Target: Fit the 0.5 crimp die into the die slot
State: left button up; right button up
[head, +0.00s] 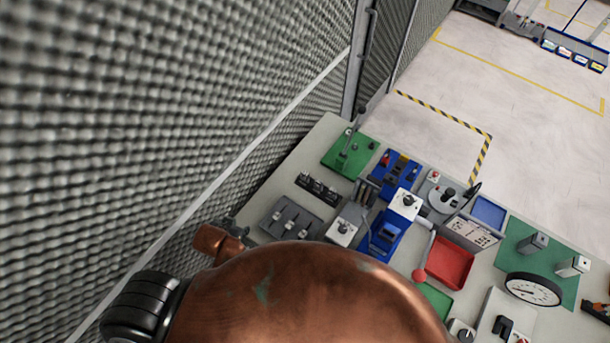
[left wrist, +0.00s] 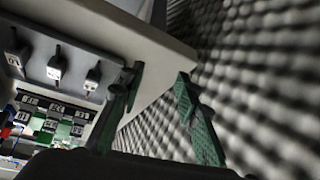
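My left gripper (head: 236,230) is by the left edge of the bench, partly hidden by my copper-coloured arm. In the left wrist view its green fingers (left wrist: 160,74) are apart with nothing between them. A grey rack (head: 290,219) with several small dies is just right of the gripper. The left wrist view shows three dies with labels, a left one (left wrist: 15,62), a middle one (left wrist: 57,66) and a right one (left wrist: 93,77). I cannot read which is 0.5. A blue and white press (head: 385,235) stands mid-bench; I cannot make out the die slot. My right gripper is not in view.
A grey foam wall (head: 130,120) runs close along the bench's left side. A dark rack (head: 317,190), a red tray (head: 450,262), a dial gauge (head: 533,289) and a green mat (head: 350,152) crowd the bench. My arm hides its near part.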

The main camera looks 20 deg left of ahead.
aim_at(304, 176)
pick_arm(q)
jog(key=w+d+t, duration=0.1)
jog(key=w+d, duration=0.1)
jog(key=w, duration=0.2)
jog(key=w+d+t+h, duration=0.1)
jog(key=w, duration=0.3)
jog(key=w+d+m+t, duration=0.1)
jog(key=w+d, duration=0.1)
jog(key=w, duration=0.2)
jog(key=shift+d+t+h, duration=0.3)
jog(key=shift+d, duration=0.05)
jog(key=w+d+t+h, duration=0.1)
jog(key=w+d, duration=0.1)
jog(key=w, duration=0.1)
jog(key=w+d+r+m+t+h, duration=0.1)
jog(key=w+d, duration=0.2)
jog(key=w+d+m+t+h, duration=0.1)
jog(key=w+d, duration=0.2)
jog(key=shift+w+d+r+h, duration=0.2)
jog(key=shift+w+r+h, duration=0.05)
jog(key=shift+r+h, duration=0.05)
jog(key=p+x, duration=0.1)
jog(key=x, duration=0.6)
jog(key=shift+w+d+r, duration=0.1)
jog(key=shift+w+d, duration=0.15)
jog(key=shift+t, duration=0.3)
grip_shut()
